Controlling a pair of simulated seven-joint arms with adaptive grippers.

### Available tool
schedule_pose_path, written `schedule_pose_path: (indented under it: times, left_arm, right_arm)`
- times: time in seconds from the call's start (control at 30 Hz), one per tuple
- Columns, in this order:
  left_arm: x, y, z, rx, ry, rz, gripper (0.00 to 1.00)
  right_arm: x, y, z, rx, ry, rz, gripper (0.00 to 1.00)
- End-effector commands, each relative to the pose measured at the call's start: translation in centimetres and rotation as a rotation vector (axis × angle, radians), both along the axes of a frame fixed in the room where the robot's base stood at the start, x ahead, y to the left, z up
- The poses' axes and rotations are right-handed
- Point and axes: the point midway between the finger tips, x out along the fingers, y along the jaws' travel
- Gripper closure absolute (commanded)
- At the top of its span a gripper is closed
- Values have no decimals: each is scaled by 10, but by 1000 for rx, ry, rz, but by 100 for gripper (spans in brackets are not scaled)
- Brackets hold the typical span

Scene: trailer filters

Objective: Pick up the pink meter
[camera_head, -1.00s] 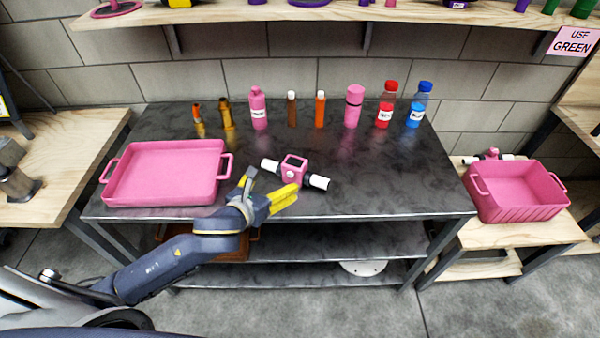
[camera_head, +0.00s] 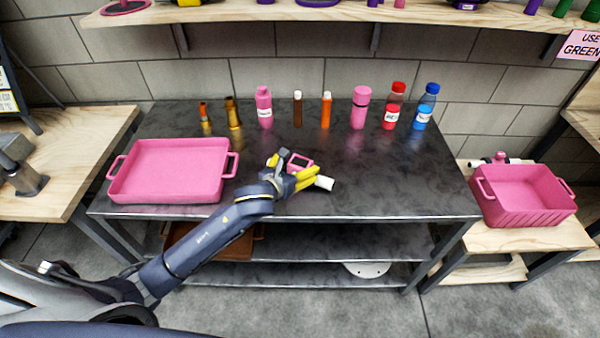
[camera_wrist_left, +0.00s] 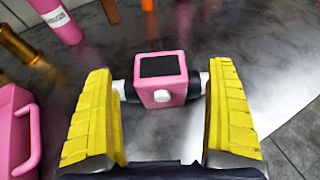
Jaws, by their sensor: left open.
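The pink meter (camera_head: 299,160) is a pink box with a dark square face and white pipe ends, lying on the dark metal table (camera_head: 400,190). My left gripper (camera_head: 294,172) has yellow fingers and partly hides the meter in the head view. In the left wrist view the meter (camera_wrist_left: 161,78) lies just ahead of and between the open fingers of my left gripper (camera_wrist_left: 160,118). The fingers are spread to either side, and no grip on it shows. A white pipe end (camera_head: 324,183) sticks out past the fingers in the head view. My right gripper is not in view.
A pink tray (camera_head: 170,196) stands left on the table. Several bottles and fittings, including a pink bottle (camera_head: 264,106), line the back. A pink bin (camera_head: 527,205) stands on the right side table, with another pink meter (camera_head: 500,158) behind it. The table's right front is clear.

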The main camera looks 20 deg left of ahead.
Motion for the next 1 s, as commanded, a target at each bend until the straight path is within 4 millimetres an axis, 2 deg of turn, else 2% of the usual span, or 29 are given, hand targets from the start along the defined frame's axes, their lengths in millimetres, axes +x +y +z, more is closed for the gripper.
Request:
schedule_pose_path:
  times: [0.1,0.3,0.63,1.0]
  left_arm:
    - [16,-2,-5,-3,-1,2,11]
    - [31,-5,-12,-1,0,0,11]
    - [34,-5,-13,0,-1,0,11]
    - [34,-5,-13,0,0,0,53]
  right_arm:
    - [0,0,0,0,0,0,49]
    - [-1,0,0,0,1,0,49]
    - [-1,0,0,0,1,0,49]
    - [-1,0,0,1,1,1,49]
